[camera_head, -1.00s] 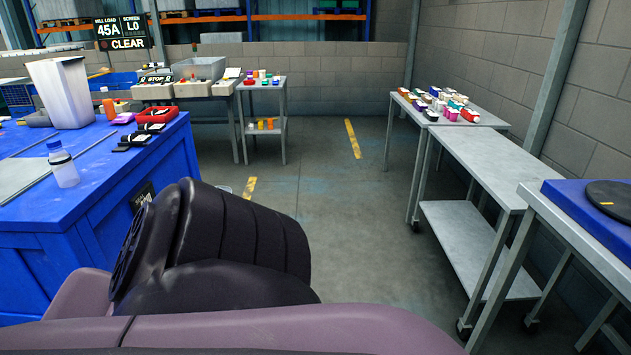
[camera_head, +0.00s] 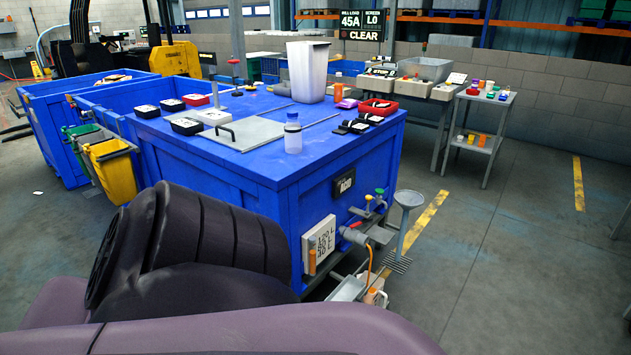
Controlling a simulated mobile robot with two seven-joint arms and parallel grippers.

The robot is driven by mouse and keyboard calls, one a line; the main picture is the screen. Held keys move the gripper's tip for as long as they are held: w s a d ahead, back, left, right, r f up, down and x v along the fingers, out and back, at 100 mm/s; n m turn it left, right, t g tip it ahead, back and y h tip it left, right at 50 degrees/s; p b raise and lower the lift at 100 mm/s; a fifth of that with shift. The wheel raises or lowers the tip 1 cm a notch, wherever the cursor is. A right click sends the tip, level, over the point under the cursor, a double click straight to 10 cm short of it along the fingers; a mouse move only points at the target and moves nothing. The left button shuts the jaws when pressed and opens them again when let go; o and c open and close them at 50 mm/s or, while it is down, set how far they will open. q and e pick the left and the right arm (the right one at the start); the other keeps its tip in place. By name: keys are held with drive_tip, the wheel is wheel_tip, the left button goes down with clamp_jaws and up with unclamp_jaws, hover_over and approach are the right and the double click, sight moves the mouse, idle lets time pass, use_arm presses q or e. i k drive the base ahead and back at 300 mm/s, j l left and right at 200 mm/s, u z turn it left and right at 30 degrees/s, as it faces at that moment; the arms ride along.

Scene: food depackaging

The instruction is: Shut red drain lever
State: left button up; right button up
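A small red lever (camera_head: 356,225) sits on the grey drain pipe (camera_head: 355,236) low on the near right side of the blue machine (camera_head: 240,205). It is too small to tell which way its handle points. A yellow-handled valve (camera_head: 368,198) and a green-handled valve (camera_head: 380,191) stand just above and to the right of it. My dark arm link fills the lower left. Neither of my grippers is in view.
A grey funnel stand (camera_head: 408,200) stands right of the valves, above a floor grate (camera_head: 397,262). A metal trough (camera_head: 348,288) and an orange hose (camera_head: 369,265) lie below the pipe. Open floor stretches to the right.

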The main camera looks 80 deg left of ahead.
sight(362, 222)
drive_tip(key=u, duration=1.4)
drive_tip(key=i+j+u, duration=0.2)
drive_tip(key=j, duration=0.15)
drive_tip(key=i+j+u, duration=0.15)
drive_tip(key=i+j, duration=0.4)
drive_tip(key=j, duration=0.2)
